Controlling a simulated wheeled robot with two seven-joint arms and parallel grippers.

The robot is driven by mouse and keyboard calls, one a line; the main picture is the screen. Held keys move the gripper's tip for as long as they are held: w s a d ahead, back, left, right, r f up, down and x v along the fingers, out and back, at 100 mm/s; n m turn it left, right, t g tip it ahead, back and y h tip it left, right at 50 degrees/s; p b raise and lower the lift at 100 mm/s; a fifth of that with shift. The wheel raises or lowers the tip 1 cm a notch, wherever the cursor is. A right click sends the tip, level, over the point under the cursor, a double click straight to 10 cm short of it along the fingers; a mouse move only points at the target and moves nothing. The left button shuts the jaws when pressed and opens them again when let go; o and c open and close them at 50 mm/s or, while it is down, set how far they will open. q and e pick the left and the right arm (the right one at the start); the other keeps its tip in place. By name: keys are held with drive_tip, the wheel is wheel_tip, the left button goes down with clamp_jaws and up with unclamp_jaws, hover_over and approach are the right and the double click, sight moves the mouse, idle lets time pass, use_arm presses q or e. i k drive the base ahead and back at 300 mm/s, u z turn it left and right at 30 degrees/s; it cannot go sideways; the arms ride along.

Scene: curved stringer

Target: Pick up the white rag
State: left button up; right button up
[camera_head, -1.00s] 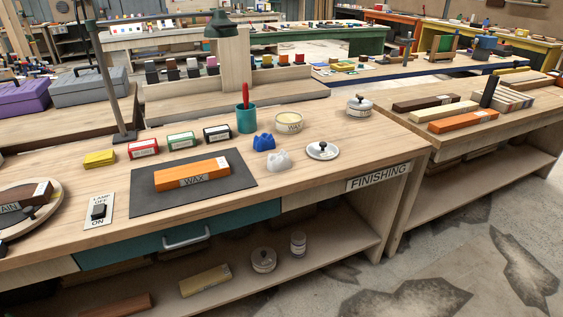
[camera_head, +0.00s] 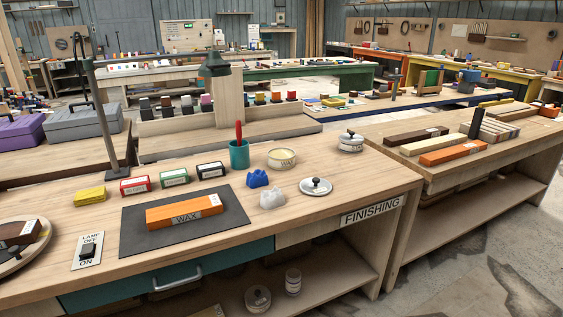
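A crumpled white rag (camera_head: 272,199) lies on the wooden finishing bench (camera_head: 330,222), just right of the dark mat (camera_head: 230,212). A crumpled blue rag (camera_head: 258,179) lies right behind it, and a round lid with a dark knob (camera_head: 316,186) lies to its right. Nothing covers the white rag. Neither of my grippers shows in the head view.
An orange block labelled WAX (camera_head: 185,211) lies on the mat. Several small boxes, a teal cup (camera_head: 239,154) with a red-handled tool, a WAX tin (camera_head: 282,158) and a lidded pot (camera_head: 351,142) stand behind. The bench's front right top is clear.

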sight(273, 198)
drive_tip(key=z, duration=0.25)
drive_tip(key=k, duration=0.35)
drive_tip(key=z, duration=1.55)
drive_tip(key=i, duration=0.3)
drive_tip(key=u, duration=0.85)
drive_tip(key=i, duration=0.9)
drive_tip(key=u, duration=0.85)
